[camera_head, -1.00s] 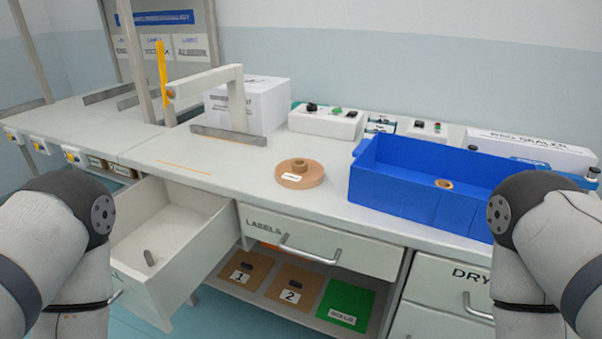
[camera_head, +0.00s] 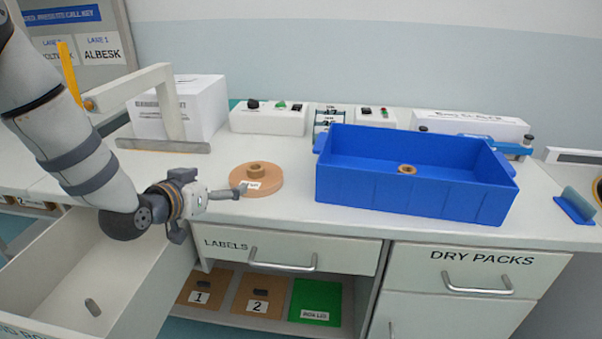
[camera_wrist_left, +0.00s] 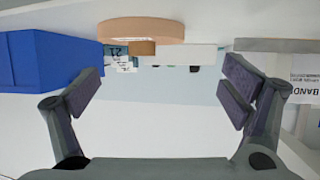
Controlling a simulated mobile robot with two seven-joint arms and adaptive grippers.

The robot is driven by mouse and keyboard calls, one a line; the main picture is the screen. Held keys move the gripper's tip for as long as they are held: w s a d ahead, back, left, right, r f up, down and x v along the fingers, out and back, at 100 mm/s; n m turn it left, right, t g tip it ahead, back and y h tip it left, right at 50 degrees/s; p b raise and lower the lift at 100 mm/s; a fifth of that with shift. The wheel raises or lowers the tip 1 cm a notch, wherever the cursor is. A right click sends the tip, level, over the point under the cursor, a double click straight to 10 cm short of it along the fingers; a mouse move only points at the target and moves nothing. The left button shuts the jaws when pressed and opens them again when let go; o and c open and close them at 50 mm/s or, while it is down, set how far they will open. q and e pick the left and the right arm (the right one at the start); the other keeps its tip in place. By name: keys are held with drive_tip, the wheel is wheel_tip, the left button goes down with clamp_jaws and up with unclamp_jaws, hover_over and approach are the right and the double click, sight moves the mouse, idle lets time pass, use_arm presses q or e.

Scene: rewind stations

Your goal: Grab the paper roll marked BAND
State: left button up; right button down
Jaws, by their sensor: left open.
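A flat brown paper roll (camera_head: 257,181) with a raised core and a small white label lies on the white worktop; I cannot read the label. In the left wrist view, which is upside down, the roll (camera_wrist_left: 140,31) shows at the top, beyond the fingertips. My left gripper (camera_head: 211,213) is open and empty, at the worktop's front edge, to the left of the roll and apart from it. Its two spread fingers show in the left wrist view (camera_wrist_left: 165,88). My right gripper is out of view.
A blue bin (camera_head: 340,190) with a small brown ring (camera_head: 407,169) inside stands to the right of the roll. A white box (camera_head: 200,105) is behind a pale bracket (camera_head: 165,100). The drawer (camera_head: 150,290) at the left is pulled out. A control box (camera_head: 268,121) stands behind.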

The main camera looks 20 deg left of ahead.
sight(246, 165)
use_arm(q)
drive_tip(key=b+x, duration=0.1)
drive_tip(key=x, duration=0.3)
drive_tip(key=r+b+x, duration=0.1)
drive_tip(key=x, duration=0.7)
drive_tip(key=shift+w+d+r+b, duration=0.1)
drive_tip(key=shift+w+r+b, duration=0.1)
drive_tip(key=shift+w+b, duration=0.25)
drive_tip(key=shift+r, duration=0.2)
drive_tip(key=c, duration=1.3)
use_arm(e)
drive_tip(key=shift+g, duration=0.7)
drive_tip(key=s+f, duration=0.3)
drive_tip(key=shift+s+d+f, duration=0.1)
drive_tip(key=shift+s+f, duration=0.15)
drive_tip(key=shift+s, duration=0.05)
